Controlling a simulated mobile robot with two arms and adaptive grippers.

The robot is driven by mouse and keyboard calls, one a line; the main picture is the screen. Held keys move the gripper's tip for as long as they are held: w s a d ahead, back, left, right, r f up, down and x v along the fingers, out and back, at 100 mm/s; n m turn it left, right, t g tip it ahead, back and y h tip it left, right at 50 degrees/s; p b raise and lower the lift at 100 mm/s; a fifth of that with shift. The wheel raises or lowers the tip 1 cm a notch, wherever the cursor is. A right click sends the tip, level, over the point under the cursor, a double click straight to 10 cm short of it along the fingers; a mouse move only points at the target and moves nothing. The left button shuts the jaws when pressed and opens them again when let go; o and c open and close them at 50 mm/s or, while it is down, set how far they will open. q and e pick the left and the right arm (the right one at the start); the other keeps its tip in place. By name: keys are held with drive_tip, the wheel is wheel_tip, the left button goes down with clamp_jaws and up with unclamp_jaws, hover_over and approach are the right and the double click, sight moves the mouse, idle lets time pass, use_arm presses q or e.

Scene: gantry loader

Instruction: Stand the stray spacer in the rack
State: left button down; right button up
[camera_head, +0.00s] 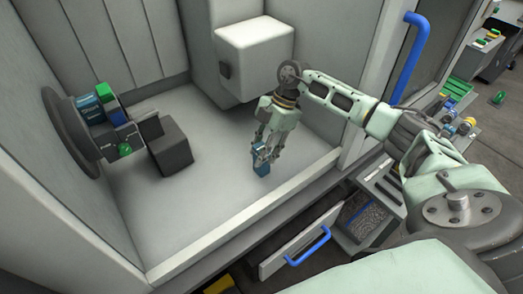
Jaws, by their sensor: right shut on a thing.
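My right gripper (264,147) reaches into the light grey machine enclosure and points down. It is shut on a small blue block (261,163), which looks like the spacer. The block is upright or nearly so, close to the enclosure floor; I cannot tell whether it touches. The fingers hide its upper part. I cannot make out a rack for certain. My left gripper is not in view.
A dark round chuck (70,135) with blue and green parts is on the left wall, beside a dark block (170,150). A white box (255,58) juts out behind my gripper. An open drawer (300,243) with a blue handle is in front. The enclosure floor (200,215) is mostly clear.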

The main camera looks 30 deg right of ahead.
drive_tip(key=shift+r+p, duration=0.2)
drive_tip(key=shift+p, duration=0.1)
idle(0.5)
drive_tip(key=shift+r, duration=0.2)
drive_tip(key=shift+r+p, duration=3.15)
drive_tip(key=shift+p, duration=0.05)
